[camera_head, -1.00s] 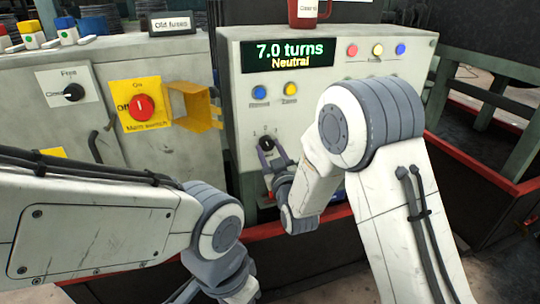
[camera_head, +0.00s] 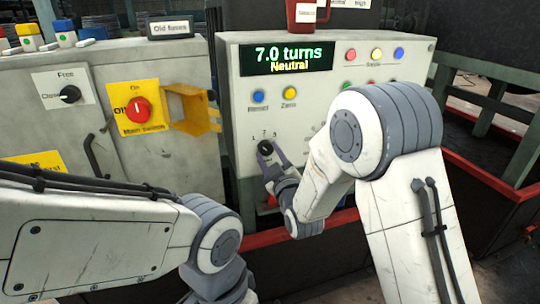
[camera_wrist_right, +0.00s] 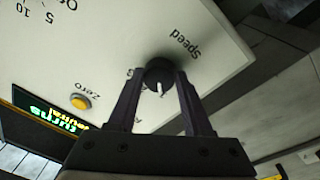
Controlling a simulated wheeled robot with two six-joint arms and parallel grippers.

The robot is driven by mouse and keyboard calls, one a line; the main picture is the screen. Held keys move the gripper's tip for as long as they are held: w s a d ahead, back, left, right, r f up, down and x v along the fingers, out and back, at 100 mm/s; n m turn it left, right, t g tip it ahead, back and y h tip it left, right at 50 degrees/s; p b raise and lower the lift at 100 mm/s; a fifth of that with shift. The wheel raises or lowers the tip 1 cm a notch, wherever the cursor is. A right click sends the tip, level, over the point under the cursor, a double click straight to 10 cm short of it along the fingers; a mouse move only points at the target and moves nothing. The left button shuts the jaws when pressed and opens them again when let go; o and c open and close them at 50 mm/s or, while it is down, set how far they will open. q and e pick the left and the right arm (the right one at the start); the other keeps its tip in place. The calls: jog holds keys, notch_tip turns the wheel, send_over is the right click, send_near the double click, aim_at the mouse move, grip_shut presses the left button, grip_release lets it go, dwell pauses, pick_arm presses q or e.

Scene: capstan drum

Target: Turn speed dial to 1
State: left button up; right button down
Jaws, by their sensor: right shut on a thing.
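The speed dial (camera_head: 265,148) is a small round black knob low on the left of the light grey panel (camera_head: 325,108), with small digits above it. My right gripper (camera_head: 268,151) is at the dial, its fingers on either side of the knob. In the right wrist view, the dial (camera_wrist_right: 159,72) sits between the fingertips of the right gripper (camera_wrist_right: 160,76), shut on it. The white pointer mark shows there, pointing down in the picture. The word "Speed" is printed beside it. My left arm is low at the left; its fingers are out of frame.
The display (camera_head: 287,57) reads "7.0 turns" and "Neutral". Blue and yellow buttons sit below it, and red, yellow and blue ones at upper right. A red main switch (camera_head: 138,109) with an open yellow cover (camera_head: 192,110) is on the left cabinet. A red mug (camera_head: 306,12) stands on top.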

jog(key=shift+d, duration=0.1)
jog(key=shift+c, duration=1.6)
grip_release()
jog(key=p+v, duration=1)
jog(key=shift+s, duration=0.25)
jog(key=shift+f, duration=0.1)
